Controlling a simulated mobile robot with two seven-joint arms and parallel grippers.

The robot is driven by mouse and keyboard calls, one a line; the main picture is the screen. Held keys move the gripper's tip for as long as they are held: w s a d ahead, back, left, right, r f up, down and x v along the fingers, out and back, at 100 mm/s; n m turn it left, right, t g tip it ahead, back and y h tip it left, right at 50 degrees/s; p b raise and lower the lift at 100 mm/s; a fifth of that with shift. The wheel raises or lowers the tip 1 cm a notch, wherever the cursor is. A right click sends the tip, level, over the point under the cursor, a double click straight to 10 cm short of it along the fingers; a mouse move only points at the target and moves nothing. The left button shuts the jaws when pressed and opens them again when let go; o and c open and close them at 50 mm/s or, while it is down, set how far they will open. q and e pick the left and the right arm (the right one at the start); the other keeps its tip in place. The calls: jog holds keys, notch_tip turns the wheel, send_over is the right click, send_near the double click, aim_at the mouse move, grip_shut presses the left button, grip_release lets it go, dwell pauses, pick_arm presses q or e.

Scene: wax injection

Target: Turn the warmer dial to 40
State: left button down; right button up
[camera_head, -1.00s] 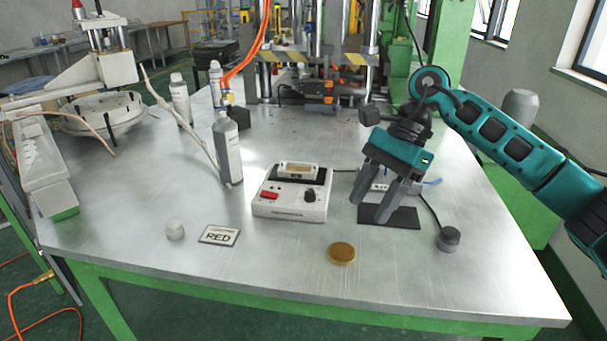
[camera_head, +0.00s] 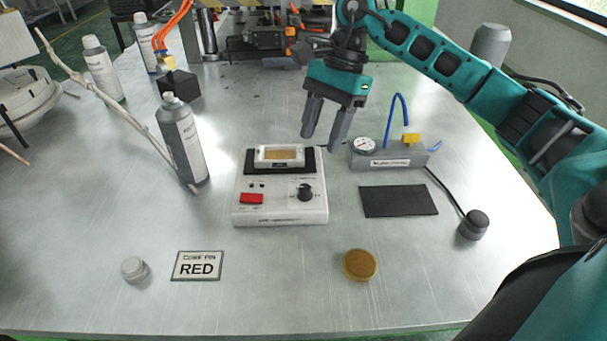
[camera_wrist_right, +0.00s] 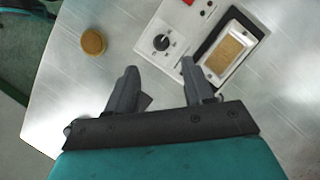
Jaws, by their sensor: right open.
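The warmer (camera_head: 281,211) is a white box on the metal table, with a black dial (camera_head: 304,192) at its right and a red switch (camera_head: 251,198) at its left. A small tray with tan contents (camera_head: 280,155) sits on its dark top plate. My right gripper (camera_head: 322,140) hangs above and behind the warmer's right side, open and empty. In the right wrist view the open fingers (camera_wrist_right: 158,68) point toward the warmer, with the dial (camera_wrist_right: 161,42) ahead of them and apart. The dial's number marks are too small to read. My left gripper is not in view.
A grey block with gauge and blue tube (camera_head: 390,158) stands right of the warmer, behind a black mat (camera_head: 398,201). A gold disc (camera_head: 359,265), a RED card (camera_head: 198,266) and a grey cap (camera_head: 134,270) lie in front. A bottle (camera_head: 182,140) stands left.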

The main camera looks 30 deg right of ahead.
aim_at(305, 187)
jog(key=x, duration=1)
jog(key=shift+a, duration=0.1)
jog(key=shift+w, duration=0.1)
jog(key=c, duration=0.3)
grip_shut()
